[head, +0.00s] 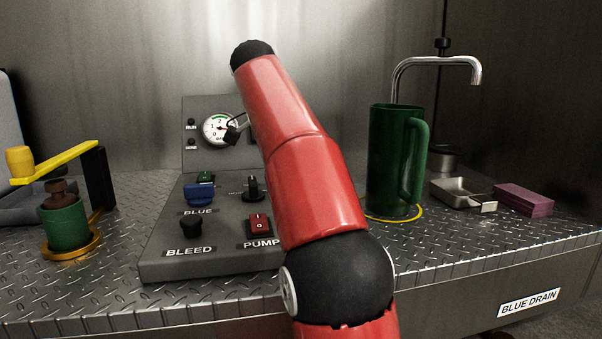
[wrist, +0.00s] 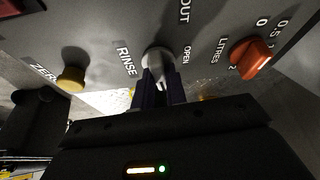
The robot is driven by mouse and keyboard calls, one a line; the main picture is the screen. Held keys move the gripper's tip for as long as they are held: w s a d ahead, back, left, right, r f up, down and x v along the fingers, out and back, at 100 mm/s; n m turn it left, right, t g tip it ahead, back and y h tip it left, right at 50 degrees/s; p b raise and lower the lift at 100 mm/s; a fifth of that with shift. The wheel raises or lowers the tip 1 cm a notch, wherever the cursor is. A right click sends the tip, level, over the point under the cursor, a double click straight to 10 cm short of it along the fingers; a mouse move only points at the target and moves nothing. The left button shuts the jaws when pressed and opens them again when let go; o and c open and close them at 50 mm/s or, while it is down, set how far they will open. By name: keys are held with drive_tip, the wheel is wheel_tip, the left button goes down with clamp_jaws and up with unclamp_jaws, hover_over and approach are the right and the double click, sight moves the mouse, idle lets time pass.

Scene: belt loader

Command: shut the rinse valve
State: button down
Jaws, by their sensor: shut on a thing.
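The rinse valve is a pale grey knob (wrist: 157,60) on a grey panel in the wrist view, between the labels RINSE and OPEN. My gripper (wrist: 160,82) is shut on this knob, with its two dark fingers on either side of it. The fingers hide the knob's lower part. In the head view my red arm reaches up and away over the bench, and the gripper and the knob are hidden behind it.
In the wrist view, a yellow knob (wrist: 71,78) is left of the valve and an orange LITRES knob (wrist: 252,58) is right. In the head view, a control box (head: 160,245), a green jug (head: 390,160) and a yellow-handled device (head: 60,165) stand on the bench.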

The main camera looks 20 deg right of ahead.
idle(0.3)
drive_tip(key=c, duration=1.4)
unclamp_jaws()
drive_tip(key=shift+c, duration=0.2)
